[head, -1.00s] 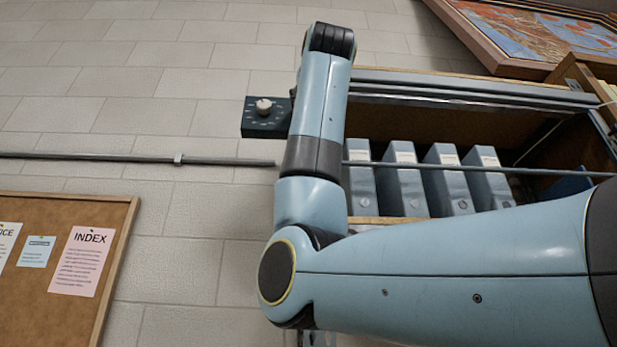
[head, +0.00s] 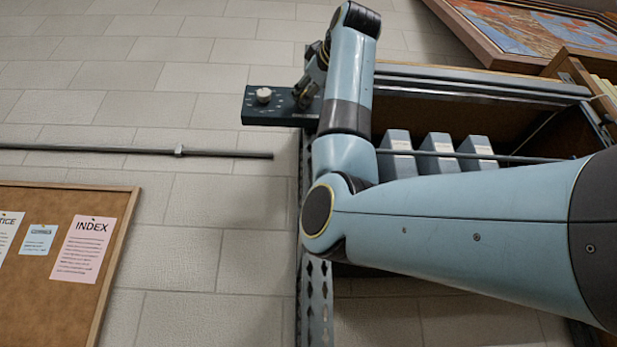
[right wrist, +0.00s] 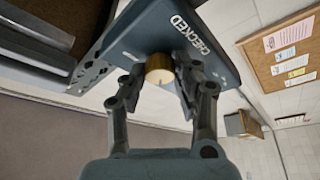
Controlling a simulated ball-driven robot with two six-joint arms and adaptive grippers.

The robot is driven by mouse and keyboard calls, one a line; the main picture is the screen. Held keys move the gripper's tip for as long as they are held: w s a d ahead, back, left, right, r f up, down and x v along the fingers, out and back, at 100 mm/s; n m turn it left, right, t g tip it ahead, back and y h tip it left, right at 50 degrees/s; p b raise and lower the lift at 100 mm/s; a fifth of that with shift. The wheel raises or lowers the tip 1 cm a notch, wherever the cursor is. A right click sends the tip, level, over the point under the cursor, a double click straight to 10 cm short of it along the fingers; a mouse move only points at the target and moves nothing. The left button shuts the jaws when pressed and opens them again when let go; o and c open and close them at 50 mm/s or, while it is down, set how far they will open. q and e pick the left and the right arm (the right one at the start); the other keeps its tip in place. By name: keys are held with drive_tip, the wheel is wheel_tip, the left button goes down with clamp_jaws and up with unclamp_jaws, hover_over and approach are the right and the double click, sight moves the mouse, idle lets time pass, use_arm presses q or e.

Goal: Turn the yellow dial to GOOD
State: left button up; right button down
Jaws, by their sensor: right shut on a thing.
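A dark control panel (head: 281,117) is fixed on the wall left of the shelf. A pale knob (head: 264,95) with marks around it sits on its left part. My right gripper (head: 303,97) is at the panel's right part. In the right wrist view, my right gripper (right wrist: 160,78) is shut on the yellow dial (right wrist: 159,68), one finger on each side. The panel (right wrist: 217,50) there reads CHECKED. I cannot read GOOD or see a pointer on the dial. The dial is mostly hidden by the fingers in the head view. My left gripper is not in view.
A shelf with several grey-blue box files (head: 437,150) is behind my right arm. A metal rail (head: 120,150) runs along the wall below the panel. A corkboard (head: 60,260) with notices hangs at lower left. The wall left of the panel is clear.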

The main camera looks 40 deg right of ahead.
idle(0.5)
drive_tip(key=c, duration=1)
unclamp_jaws()
drive_tip(key=shift+a, duration=0.1)
drive_tip(key=v, duration=1.2)
drive_tip(key=shift+w, duration=0.1)
